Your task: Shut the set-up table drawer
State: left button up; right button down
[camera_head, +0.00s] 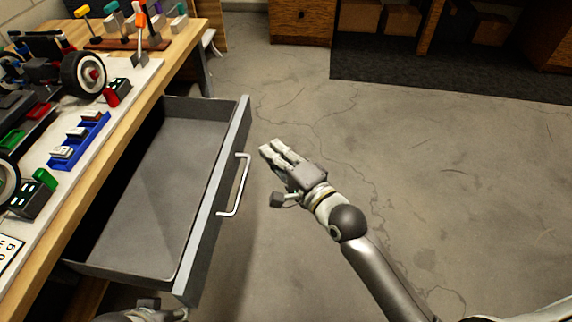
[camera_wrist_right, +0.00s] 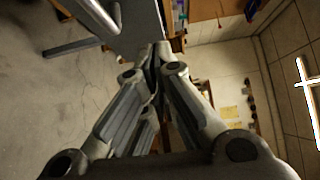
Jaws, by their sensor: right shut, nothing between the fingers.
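The set-up table drawer (camera_head: 155,205) is pulled far out of the table in the head view. It is grey, and its inside looks empty. Its front panel (camera_head: 212,215) carries a pale bar handle (camera_head: 241,184). My right gripper (camera_head: 266,149) is shut and empty, just to the right of the drawer front near the handle's far end, with a gap between them. Its closed fingers (camera_wrist_right: 158,52) also show in the right wrist view, with a grey panel beyond them. Part of what seems to be my left gripper (camera_head: 145,313) shows at the bottom edge; its fingers are not clear.
The wooden table (camera_head: 135,125) above the drawer holds an RC car (camera_head: 85,75), a blue tray (camera_head: 80,142) of small parts and upright tools. Concrete floor (camera_head: 420,150) is clear to the right. Wooden cabinets (camera_head: 301,20) and a dark mat (camera_head: 450,88) lie at the back.

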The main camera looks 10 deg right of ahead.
aim_at(238, 131)
jog(key=w+a, duration=0.2)
jog(key=a, duration=0.1)
jog(key=w+a+b, duration=0.1)
jog(key=a, duration=0.1)
jog(key=shift+w, duration=0.25)
pick_arm(q)
jog(key=shift+f, duration=0.6)
jog(key=shift+r, duration=0.1)
